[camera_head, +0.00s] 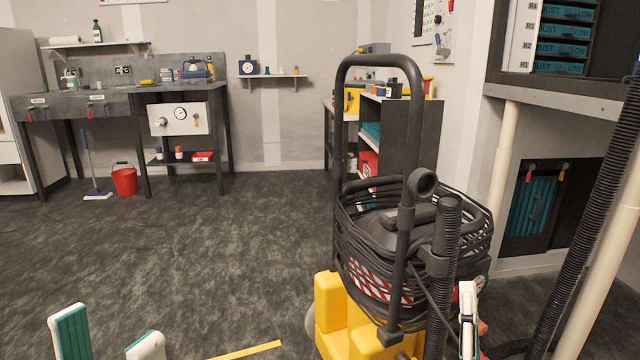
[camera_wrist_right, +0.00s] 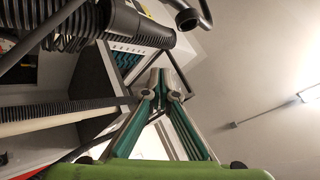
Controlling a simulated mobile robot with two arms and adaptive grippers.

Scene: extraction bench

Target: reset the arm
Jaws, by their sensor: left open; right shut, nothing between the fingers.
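My left gripper (camera_head: 108,340) is at the bottom left of the head view. Its two green and white fingers stand apart, with bare floor between and around them. My right gripper (camera_head: 468,315) is at the lower right of the head view, seen edge-on just right of the black hose. In the right wrist view its fingers (camera_wrist_right: 163,85) come together at the tips with nothing between them. Most of both arms is out of view.
A black and yellow vacuum machine (camera_head: 380,245) with a coiled hose stands close by my right gripper. A hose and pale pipes (camera_head: 600,260) rise at the right. A workbench (camera_head: 70,105) and a red bucket (camera_head: 124,180) are far left. The floor (camera_head: 200,240) between is clear.

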